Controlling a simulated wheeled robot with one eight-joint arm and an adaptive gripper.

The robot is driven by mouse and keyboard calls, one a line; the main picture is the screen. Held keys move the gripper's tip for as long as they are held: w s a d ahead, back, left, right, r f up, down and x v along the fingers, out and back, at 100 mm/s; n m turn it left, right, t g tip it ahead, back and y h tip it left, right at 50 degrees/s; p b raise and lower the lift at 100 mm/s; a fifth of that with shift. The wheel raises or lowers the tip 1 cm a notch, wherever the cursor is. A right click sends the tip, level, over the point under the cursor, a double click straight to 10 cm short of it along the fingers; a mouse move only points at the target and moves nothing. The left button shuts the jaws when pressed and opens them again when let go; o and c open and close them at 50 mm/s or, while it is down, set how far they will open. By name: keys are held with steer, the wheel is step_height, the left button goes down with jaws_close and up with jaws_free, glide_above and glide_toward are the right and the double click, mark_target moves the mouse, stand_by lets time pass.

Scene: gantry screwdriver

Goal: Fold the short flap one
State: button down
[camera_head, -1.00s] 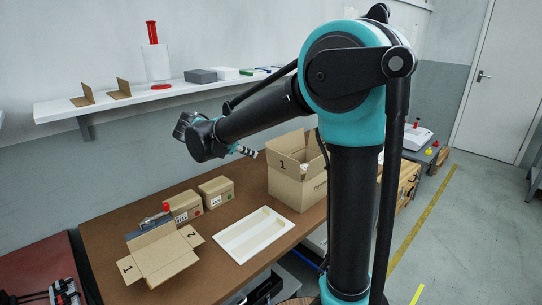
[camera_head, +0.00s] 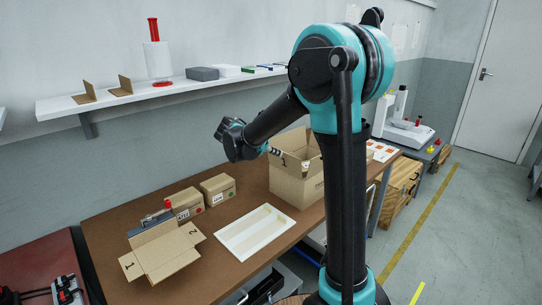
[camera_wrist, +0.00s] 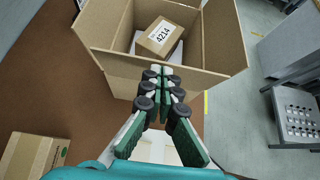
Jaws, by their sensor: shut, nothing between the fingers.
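An open cardboard carton (camera_head: 296,184) stands on the brown table in the head view, with its flaps raised. My gripper (camera_head: 275,151) is above the flap side in the head view. In the wrist view my gripper (camera_wrist: 160,72) is shut and empty, its tips overlapping the near flap. I cannot tell whether they touch it.
A second open box (camera_head: 165,254) with flaps marked 1 and 2 lies at the table's front left. Two closed boxes (camera_head: 217,190) stand behind a white board (camera_head: 255,232). A wall shelf (camera_head: 180,90) runs behind the table.

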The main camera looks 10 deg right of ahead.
steer(key=shift+w+d+r, duration=0.1)
steer(key=shift+d, duration=0.1)
stand_by(0.3)
steer(key=shift+w+d+r+y, duration=0.1)
steer(key=shift+w+d+y, duration=0.05)
steer(key=shift+y, duration=0.15)
steer(key=shift+w+d+g, duration=0.1)
steer(key=shift+d+g, duration=0.05)
steer(key=shift+g, duration=0.15)
steer(key=w+d+f+g+y, duration=0.1)
steer(key=w+d+g+y, duration=0.1)
steer(key=d, duration=0.1)
steer(key=w+d+f+g+y, duration=0.2)
steer(key=w+d+y, duration=0.1)
steer(key=d, duration=0.1)
steer(key=w+d+f+g+y, duration=0.1)
steer(key=w+d+y, duration=0.2)
steer(key=d, duration=0.1)
steer(key=shift+w+d+f+g, duration=0.15)
steer(key=shift+d+f+g, duration=0.05)
steer(key=shift+g, duration=0.2)
steer(key=shift+w+d+f, duration=0.25)
steer(key=shift+d+f, duration=0.1)
steer(key=shift+f, duration=0.3)
steer(key=shift+w+d+f, duration=0.15)
steer(key=shift+f, duration=0.4)
steer(key=shift+w+d+f, duration=0.1)
steer(key=shift+d+f, duration=0.05)
steer(key=shift+f, duration=0.4)
